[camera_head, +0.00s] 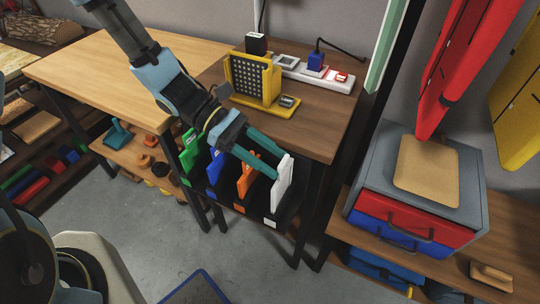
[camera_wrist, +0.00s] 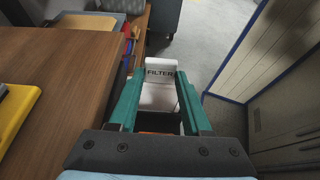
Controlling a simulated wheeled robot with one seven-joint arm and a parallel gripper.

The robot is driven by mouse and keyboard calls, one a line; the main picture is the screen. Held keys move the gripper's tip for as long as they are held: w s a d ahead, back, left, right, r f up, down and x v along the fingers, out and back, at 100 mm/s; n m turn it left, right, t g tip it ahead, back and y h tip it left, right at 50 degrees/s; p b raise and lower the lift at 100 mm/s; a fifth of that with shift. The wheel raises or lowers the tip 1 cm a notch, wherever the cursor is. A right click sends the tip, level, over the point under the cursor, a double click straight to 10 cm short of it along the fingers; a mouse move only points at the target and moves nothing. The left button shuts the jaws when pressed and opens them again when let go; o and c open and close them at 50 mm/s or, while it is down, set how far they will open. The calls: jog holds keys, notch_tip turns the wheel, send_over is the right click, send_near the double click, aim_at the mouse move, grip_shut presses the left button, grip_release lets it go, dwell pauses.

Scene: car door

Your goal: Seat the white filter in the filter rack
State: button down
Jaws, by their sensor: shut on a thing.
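The white filter (camera_head: 284,188) is a thin upright panel at the right end of the filter rack in the head view. In the wrist view its top (camera_wrist: 160,73) reads "FILTER". My gripper (camera_head: 278,166) has teal fingers shut on its upper part, one on each side; the fingers also show in the wrist view (camera_wrist: 160,88). The black filter rack (camera_head: 254,213) hangs under the brown table. The filter is over the white-labelled end slot, with its top somewhat high against the orange one. I cannot tell how deep its lower edge is.
Orange (camera_head: 246,176), blue (camera_head: 215,168) and green (camera_head: 188,152) filters stand in the rack to the left. The brown tabletop (camera_head: 325,125) carries a yellow device (camera_head: 262,85) and a power strip (camera_head: 315,72). Black table legs flank the rack. A grey toolbox (camera_head: 372,180) stands at the right.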

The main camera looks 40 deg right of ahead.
jog(key=shift+f+b, duration=0.85)
jog(key=shift+f, duration=0.6)
jog(key=shift+c, duration=1.4)
grip_release()
notch_tip(320, 180, up, 10)
jog(key=shift+w, duration=0.15)
